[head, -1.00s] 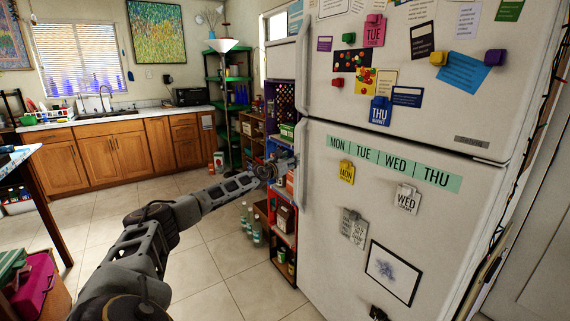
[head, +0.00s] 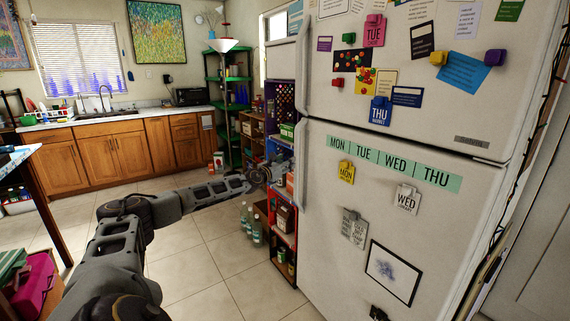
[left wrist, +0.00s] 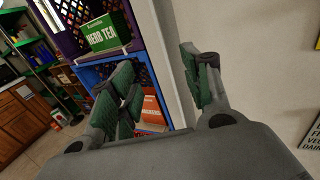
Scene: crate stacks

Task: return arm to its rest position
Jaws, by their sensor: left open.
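My left arm comes in from the lower left in the head view. My left gripper (head: 284,163) is at its far end, in front of the crate stack beside the fridge. In the left wrist view my left gripper (left wrist: 160,85) has its green-padded fingers spread apart, with nothing between them. Behind the fingers are a blue crate (left wrist: 92,72) and the pale edge of the fridge (left wrist: 172,40). My right gripper is not in view.
The white fridge (head: 340,215) with magnets and notes fills the right side. A purple crate (head: 281,98) and a red crate (head: 272,217) belong to the stack. A green Herb Tea box (left wrist: 104,33) sits in the purple crate. Bottles (head: 250,222) stand on the floor. Open tiled floor (head: 190,265) lies left.

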